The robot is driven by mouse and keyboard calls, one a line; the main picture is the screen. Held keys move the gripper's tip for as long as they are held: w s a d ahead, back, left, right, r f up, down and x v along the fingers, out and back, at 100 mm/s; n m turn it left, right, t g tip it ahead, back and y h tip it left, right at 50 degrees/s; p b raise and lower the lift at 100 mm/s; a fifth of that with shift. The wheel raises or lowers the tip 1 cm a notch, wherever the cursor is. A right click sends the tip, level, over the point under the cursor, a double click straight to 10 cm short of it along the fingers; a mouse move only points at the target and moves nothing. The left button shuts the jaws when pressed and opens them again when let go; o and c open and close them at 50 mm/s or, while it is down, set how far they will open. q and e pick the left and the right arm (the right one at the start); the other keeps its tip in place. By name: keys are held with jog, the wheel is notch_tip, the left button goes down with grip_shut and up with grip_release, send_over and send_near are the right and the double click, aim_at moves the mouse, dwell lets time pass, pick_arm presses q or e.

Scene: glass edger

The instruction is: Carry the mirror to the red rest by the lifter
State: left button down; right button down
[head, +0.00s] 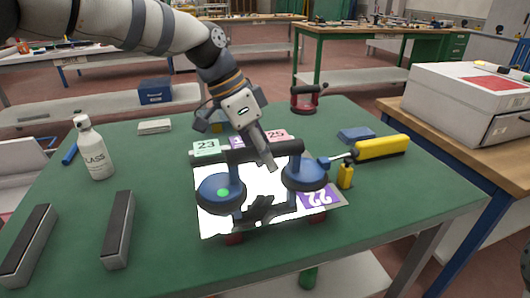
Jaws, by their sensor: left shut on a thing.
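A bright, reflective mirror sheet (262,183) lies near the middle of the green table. A lifter with two blue suction cups (220,190) and a black handle bar (290,147) stands over it; I cannot tell whether the cups grip the sheet. My left gripper (266,158) comes down from the upper left and is shut on the handle bar. Red blocks (234,239) show under the front edge of the sheet. A red tool with a black handle (305,98) stands at the table's back. My right gripper is out of view.
Numbered cards (206,147) stick out behind the mirror. A yellow-handled tool (382,147), a small yellow bottle (346,175) and a blue block (356,135) lie at the right.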

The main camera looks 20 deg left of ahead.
pick_arm(q)
jog(key=shift+f, duration=0.15)
dwell(0.8)
jog(key=c, duration=1.2)
grip_release()
jog(key=shift+c, duration=0.2)
jog(key=shift+s+f, duration=0.1)
jog(key=shift+f, duration=0.15)
jog(key=v, duration=1.2)
jog(key=shift+r, duration=0.2)
